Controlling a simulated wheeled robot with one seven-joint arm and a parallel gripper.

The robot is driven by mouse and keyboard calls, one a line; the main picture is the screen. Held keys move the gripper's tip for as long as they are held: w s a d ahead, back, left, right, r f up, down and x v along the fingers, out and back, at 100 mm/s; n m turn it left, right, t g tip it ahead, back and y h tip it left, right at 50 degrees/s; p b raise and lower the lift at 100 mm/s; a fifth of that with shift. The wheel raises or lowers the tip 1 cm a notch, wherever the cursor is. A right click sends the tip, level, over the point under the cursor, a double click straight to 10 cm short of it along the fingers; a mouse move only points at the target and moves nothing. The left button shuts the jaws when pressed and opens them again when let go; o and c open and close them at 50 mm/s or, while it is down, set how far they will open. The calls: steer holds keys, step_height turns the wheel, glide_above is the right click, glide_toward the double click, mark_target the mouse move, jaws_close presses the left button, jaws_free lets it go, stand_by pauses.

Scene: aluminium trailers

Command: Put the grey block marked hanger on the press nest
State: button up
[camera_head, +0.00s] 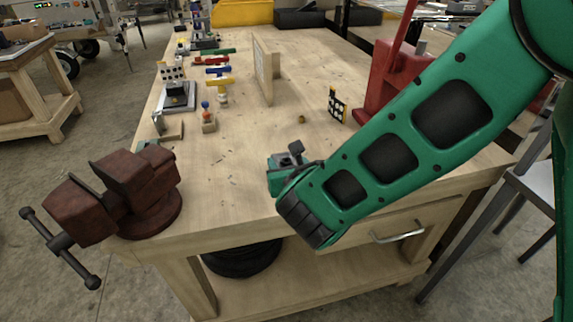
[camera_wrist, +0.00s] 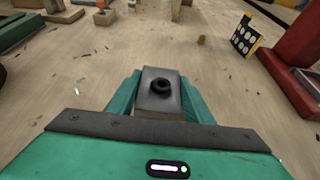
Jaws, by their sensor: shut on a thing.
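My gripper (camera_head: 287,161) is above the near part of the wooden bench, and its green fingers also show in the wrist view (camera_wrist: 158,95). It is shut on a grey block (camera_wrist: 158,90) with a dark ring-shaped feature on top. The block's top also shows in the head view (camera_head: 295,149); I cannot read any mark on it. A red press-like machine (camera_head: 394,72) stands on the bench to the right of the gripper, and its red base shows at the right of the wrist view (camera_wrist: 291,82). My arm hides part of it, and I cannot make out its nest.
A dark red vise (camera_head: 125,185) is at the bench's near left corner. A black card with white dots (camera_head: 336,105) stands left of the red machine. An upright wooden board (camera_head: 264,68) and several small coloured tools stand farther back. Bare bench top (camera_head: 235,160) lies around the gripper.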

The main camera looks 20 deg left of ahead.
steer(key=shift+f, duration=0.3)
steer(key=shift+f, duration=0.1)
steer(key=o, duration=1.3)
